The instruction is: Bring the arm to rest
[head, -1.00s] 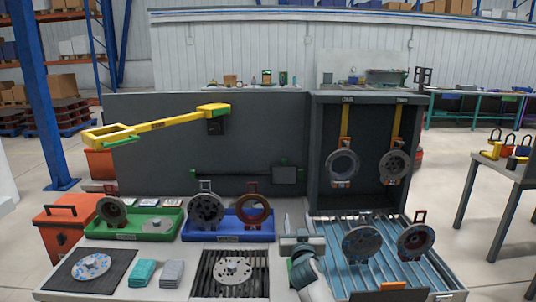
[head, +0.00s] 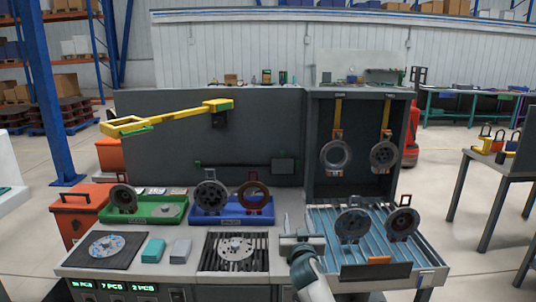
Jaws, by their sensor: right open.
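My right arm comes up from the bottom of the head view. Its gripper (head: 289,230) is over the bench between the slotted dark grate (head: 208,262) and the blue ribbed tray (head: 330,222). The gripper is small and partly hidden by its own wrist, and I see nothing held in it. My left gripper is not in view. Two hooked discs stand on the ribbed tray, a grey one (head: 353,224) and a darker one (head: 403,222) with a red hook. Two more discs hang in the dark cabinet, on the left (head: 327,154) and on the right (head: 373,154), from yellow straps.
A green tray (head: 150,219) and a blue tray (head: 230,222) hold discs. A disc lies on a black mat (head: 80,261) and another on the grate. A yellow arm (head: 168,119) juts from the back panel. An orange box (head: 72,228) stands at left.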

